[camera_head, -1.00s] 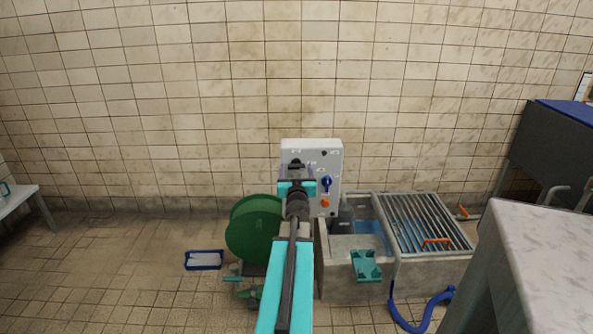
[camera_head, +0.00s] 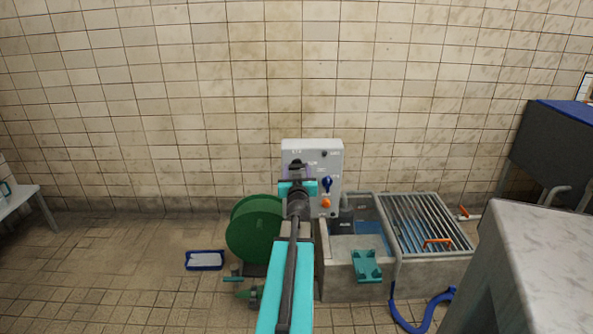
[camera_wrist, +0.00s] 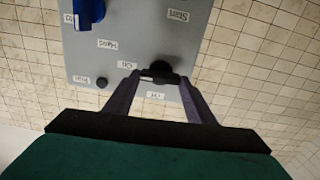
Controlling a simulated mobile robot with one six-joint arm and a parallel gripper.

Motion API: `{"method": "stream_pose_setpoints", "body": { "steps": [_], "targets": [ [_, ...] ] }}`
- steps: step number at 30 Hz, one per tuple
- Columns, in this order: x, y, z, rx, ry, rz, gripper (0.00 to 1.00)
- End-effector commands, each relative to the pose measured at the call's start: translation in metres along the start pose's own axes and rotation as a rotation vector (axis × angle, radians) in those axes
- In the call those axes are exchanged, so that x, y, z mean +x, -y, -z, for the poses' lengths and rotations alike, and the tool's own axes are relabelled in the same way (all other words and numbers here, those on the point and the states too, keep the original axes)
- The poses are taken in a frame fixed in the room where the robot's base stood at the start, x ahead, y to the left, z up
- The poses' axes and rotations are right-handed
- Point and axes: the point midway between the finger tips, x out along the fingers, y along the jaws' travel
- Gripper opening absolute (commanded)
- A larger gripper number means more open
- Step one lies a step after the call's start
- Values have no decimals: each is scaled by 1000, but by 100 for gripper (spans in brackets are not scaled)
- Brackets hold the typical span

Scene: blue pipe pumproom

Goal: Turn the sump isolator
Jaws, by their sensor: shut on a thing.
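A grey control panel (camera_head: 330,158) stands against the tiled wall, with its top above my gripper in the head view. It fills the upper middle of the wrist view (camera_wrist: 130,25). My gripper (camera_wrist: 160,80) is shut on a black rotary knob (camera_wrist: 160,68) on this panel, one finger on each side. Small labels sit around the knob, too blurred to read surely; I cannot tell which one names the sump isolator. A blue knob (camera_head: 327,184) and an orange knob (camera_head: 326,202) lie to the right of my gripper in the head view.
A small dark button (camera_wrist: 102,82) is on the panel near my left finger. A green reel (camera_head: 254,229) stands left of the panel and a concrete basin (camera_head: 345,280) with a metal grate (camera_head: 425,215) to its right. A grey counter (camera_head: 540,260) fills the lower right.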

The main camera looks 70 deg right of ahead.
Motion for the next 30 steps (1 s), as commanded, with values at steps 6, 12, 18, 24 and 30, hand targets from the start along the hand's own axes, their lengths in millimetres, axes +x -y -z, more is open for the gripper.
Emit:
{"method": "stream_pose_setpoints", "body": {
  "steps": [6,12,18,24,30],
  "targets": [
    [-2,4,-2,-105,1,3,28],
    [-2,5,-2,-258,1,4,28],
    [-2,6,-3,-444,1,5,28],
    [-2,8,-4,-635,0,6,28],
    [-2,9,-5,-826,-1,7,28]
  ]
}}
